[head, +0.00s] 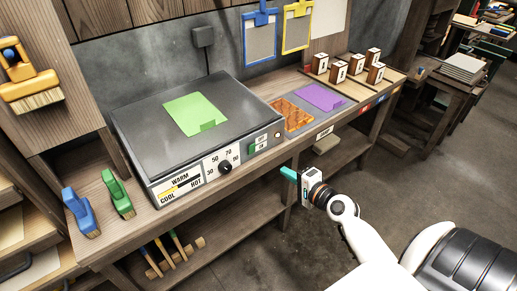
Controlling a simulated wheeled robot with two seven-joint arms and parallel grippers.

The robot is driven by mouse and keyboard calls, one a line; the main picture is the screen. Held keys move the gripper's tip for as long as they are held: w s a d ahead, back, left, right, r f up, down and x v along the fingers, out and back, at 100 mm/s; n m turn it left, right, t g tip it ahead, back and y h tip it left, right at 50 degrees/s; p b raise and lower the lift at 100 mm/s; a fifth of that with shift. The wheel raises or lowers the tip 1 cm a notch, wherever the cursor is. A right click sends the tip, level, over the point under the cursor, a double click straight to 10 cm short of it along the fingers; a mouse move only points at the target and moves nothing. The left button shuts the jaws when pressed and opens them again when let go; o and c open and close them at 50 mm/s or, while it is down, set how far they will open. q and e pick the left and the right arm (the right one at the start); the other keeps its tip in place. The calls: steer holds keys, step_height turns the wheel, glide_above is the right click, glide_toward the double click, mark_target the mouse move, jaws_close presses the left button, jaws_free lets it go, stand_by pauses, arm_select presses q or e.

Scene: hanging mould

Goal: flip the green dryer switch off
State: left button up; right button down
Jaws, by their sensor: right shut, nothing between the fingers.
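The dryer (197,124) is a dark grey flat box on the wooden bench, with a light control panel on its front. The green switch (259,146) sits at the right end of that panel; it is too small to tell which way it is set. A black dial (225,167) and a warm/cool/hot scale are to its left. My right gripper (289,173) has teal fingers, is shut and empty, and is in front of the bench, to the right of and below the switch, apart from it. My left gripper is out of view.
A green sheet (190,112) lies on the dryer. Blue (81,213) and green (117,194) brushes stand at left. Floor in front is clear.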

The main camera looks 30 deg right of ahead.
steer(key=p, duration=0.2)
glide_toward(252, 147)
steer(key=x, duration=0.6)
steer(key=shift+s+d+f, duration=0.1)
steer(key=shift+d+f, duration=0.05)
steer(key=shift+w, duration=0.45)
steer(key=shift+w+r, duration=0.25)
steer(key=shift+w, duration=0.1)
steer(key=shift+s+f, duration=0.1)
steer(key=shift+f, duration=0.05)
